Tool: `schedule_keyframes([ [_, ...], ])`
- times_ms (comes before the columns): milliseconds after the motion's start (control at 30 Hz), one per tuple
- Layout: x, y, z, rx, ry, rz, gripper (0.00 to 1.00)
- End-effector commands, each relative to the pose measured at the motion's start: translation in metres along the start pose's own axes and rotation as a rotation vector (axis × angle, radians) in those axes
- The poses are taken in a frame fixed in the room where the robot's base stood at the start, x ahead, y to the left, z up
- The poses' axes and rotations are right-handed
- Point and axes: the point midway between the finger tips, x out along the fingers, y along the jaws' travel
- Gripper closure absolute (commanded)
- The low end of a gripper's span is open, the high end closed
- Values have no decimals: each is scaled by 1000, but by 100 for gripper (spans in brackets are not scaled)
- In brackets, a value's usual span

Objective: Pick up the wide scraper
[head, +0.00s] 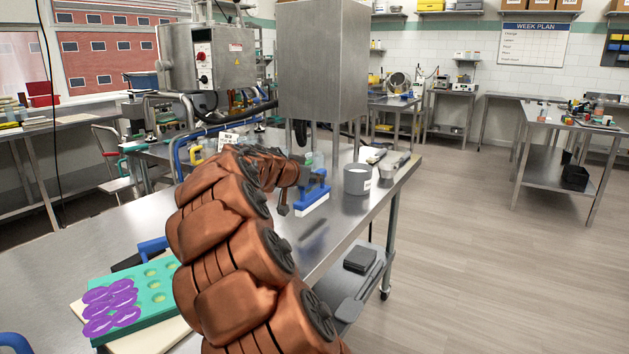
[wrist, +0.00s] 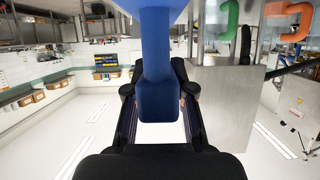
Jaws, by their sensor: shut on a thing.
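The wide scraper (head: 314,198) is blue with a white lower edge. It shows in the head view at the end of my arm, over the steel table (head: 225,225). A dark reflection lies on the tabletop below it, and it looks raised off the surface. My gripper (head: 296,197) is shut on its blue handle. In the wrist view, the blue handle (wrist: 158,50) sits between the two black fingers of my gripper (wrist: 158,92). My arm hides part of the gripper in the head view.
A grey cup (head: 357,181) stands right of the scraper, with tools (head: 393,164) behind it. A steel hopper (head: 322,65) rises behind. A teal mould (head: 152,290) with purple pieces lies at front left. The floor (head: 470,260) at right is clear.

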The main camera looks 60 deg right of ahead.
Motion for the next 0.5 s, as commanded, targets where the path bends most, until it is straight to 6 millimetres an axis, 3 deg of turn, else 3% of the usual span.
schedule_keyframes([
  [267,-34,9,11,1,1,0,100],
  [500,-77,20,23,0,2,-1,100],
])
